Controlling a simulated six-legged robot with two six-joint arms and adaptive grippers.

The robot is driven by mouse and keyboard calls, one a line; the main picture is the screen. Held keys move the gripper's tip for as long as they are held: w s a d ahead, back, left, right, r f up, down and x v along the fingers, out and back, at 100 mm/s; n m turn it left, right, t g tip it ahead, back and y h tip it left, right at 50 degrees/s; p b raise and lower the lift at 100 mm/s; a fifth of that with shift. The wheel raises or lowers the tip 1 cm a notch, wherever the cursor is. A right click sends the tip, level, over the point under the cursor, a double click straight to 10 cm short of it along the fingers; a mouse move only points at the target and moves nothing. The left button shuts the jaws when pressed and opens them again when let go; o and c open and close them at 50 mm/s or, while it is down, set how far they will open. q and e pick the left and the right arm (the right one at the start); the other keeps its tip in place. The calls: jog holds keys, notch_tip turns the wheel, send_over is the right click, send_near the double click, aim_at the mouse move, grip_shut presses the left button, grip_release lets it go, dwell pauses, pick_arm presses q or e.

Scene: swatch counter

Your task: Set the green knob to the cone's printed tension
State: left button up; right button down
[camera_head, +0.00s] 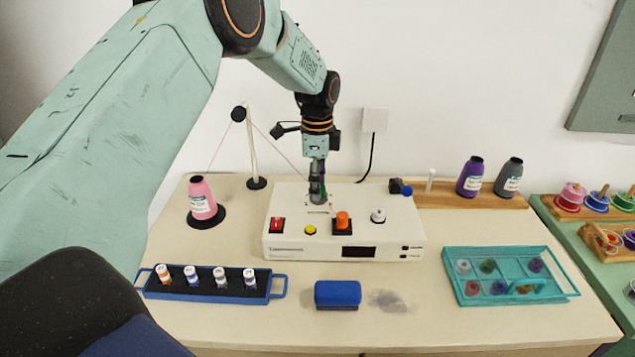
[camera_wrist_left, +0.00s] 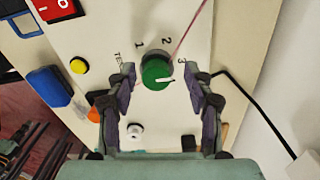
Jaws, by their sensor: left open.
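The green knob (camera_wrist_left: 155,70) shows in the left wrist view on the top of a white machine (camera_head: 345,247), with the printed numbers 1, 2 and 3 around it. A white mark on the knob lies toward its right side in that view. My left gripper (camera_wrist_left: 158,82) is open, its fingers on either side of the knob; contact is not clear. In the head view the left gripper (camera_head: 318,197) points down at the machine's back left and mostly hides the knob. The pink cone (camera_head: 201,198) stands on a black base at the left; its label is too small to read.
The machine also carries a red switch (camera_head: 277,225), a yellow button (camera_head: 310,230), an orange knob (camera_head: 342,220) and a white knob (camera_head: 378,215). A thread stand (camera_head: 252,150) rises behind. A blue rack (camera_head: 215,295), blue block (camera_head: 338,293) and teal tray (camera_head: 480,296) lie in front.

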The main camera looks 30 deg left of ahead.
pick_arm(q)
jog(key=shift+s+d+r, duration=0.1)
jog(key=shift+d, duration=0.2)
jog(key=shift+s+d+r, duration=0.15)
jog(key=shift+s+r, duration=0.1)
jog(key=shift+c, duration=0.4)
jog(key=shift+w+a+f, duration=0.3)
jog(key=shift+a+f, duration=0.05)
jog(key=shift+a, duration=0.05)
jog(key=c, duration=0.4)
jog(key=shift+d+r, duration=0.2)
jog(key=c, duration=0.5)
grip_shut()
